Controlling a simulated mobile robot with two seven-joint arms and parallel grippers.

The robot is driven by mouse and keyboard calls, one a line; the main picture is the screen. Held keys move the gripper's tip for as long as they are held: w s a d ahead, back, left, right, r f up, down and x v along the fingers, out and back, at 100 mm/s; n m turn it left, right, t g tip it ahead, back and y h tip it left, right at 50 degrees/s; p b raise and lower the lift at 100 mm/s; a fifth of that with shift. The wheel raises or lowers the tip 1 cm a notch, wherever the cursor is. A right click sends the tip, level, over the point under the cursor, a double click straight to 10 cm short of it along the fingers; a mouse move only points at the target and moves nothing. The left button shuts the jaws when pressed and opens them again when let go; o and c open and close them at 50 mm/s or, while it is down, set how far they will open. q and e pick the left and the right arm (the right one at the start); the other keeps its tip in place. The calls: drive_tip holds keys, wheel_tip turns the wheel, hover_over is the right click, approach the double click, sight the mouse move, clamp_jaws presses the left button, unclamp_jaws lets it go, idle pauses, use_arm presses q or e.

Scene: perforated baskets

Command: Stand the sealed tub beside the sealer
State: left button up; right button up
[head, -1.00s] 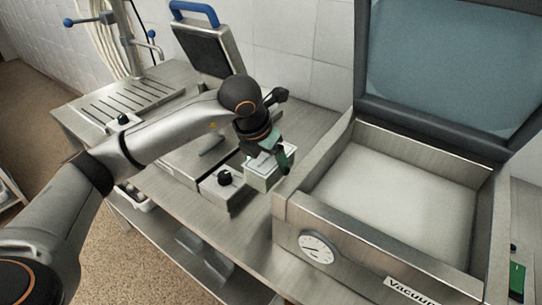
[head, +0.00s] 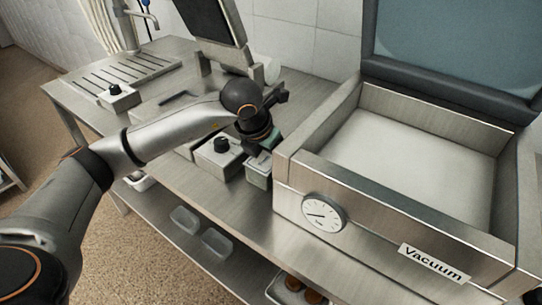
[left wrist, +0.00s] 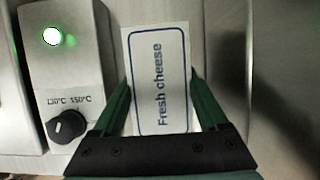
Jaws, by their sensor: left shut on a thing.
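The sealer has a steel control box (head: 220,160) with a black knob and a raised dark lid (head: 208,15). The tub is just right of this box, near the counter's front. I cannot tell whether its base touches the counter. My wrist hides part of the tub. My right gripper is out of view.
A vacuum chamber (head: 350,178) with an open lid stands close on the tub's right. The steel counter (head: 185,190) has a narrow clear strip in front. Clear trays (head: 215,243) lie on the shelf below. A pale round thing (head: 272,70) is behind the sealer.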

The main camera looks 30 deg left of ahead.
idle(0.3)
use_arm(q)
drive_tip(key=o, duration=1.2)
drive_tip(key=shift+c, duration=0.2)
drive_tip(key=o, duration=0.3)
drive_tip(key=shift+o, duration=0.3)
